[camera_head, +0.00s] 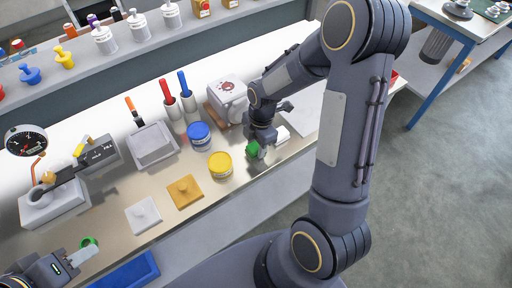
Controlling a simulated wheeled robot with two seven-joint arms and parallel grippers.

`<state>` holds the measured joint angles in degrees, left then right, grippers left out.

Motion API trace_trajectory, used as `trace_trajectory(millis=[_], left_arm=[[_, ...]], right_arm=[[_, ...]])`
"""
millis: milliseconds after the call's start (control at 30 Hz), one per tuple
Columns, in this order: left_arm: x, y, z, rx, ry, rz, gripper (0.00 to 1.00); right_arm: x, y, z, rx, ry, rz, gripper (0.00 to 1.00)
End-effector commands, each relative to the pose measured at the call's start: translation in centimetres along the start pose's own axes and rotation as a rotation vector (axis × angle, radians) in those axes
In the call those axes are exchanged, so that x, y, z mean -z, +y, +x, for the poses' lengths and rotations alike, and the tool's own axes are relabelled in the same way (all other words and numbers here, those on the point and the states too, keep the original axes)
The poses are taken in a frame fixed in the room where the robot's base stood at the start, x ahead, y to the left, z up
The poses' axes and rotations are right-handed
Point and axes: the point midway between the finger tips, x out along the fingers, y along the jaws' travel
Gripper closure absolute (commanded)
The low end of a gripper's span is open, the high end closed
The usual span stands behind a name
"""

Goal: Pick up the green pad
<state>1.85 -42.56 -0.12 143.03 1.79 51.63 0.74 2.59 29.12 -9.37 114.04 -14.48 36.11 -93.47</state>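A small green thing (88,243) shows at the bench's front edge, just past the pale fingertip of my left gripper (80,257). Most of it is hidden, so I cannot tell if it is the green pad. My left gripper's finger gap is not clear. A second green thing (252,149) shows right at my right gripper (266,143), partly covered by it. I cannot tell its shape or whether the gripper holds it. A white square pad (143,215) and an orange square pad (185,192), each with a knob, lie flat on the bench.
A blue jar (199,135) and a yellow jar (220,165) stand behind the pads. A grey square container (153,144), a grey device (97,153) and a dial gauge (26,141) stand at left. A blue tray (128,272) is below the front edge.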

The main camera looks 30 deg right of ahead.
Motion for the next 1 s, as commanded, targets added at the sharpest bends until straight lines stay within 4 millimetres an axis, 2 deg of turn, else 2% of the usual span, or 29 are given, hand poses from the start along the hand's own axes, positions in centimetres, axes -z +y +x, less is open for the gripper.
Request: trace_trajectory(millis=[33,167,433,567,733,1000], left_arm=[[0.0,0.0,0.0,0.000,0.000,0.000,0.64],[0.0,0.0,0.0,0.000,0.000,0.000,0.64],[0.0,0.0,0.0,0.000,0.000,0.000,0.64],[0.0,0.0,0.1,0.000,0.000,0.000,0.64],[-0.1,-0.1,0.3,0.000,0.000,0.000,0.64],[-0.6,-0.6,1.2,0.000,0.000,0.000,0.64]], right_arm=[[0.0,0.0,0.0,0.000,0.000,0.000,0.67],[0.0,0.0,0.0,0.000,0.000,0.000,0.83],[0.0,0.0,-0.2,-0.001,0.000,0.000,0.83],[0.1,0.1,-1.0,-0.004,0.000,0.000,0.83],[0.8,-0.1,-3.7,-0.007,0.000,-0.003,0.83],[5.7,-4.0,-8.9,-0.006,0.001,-0.008,0.83]])
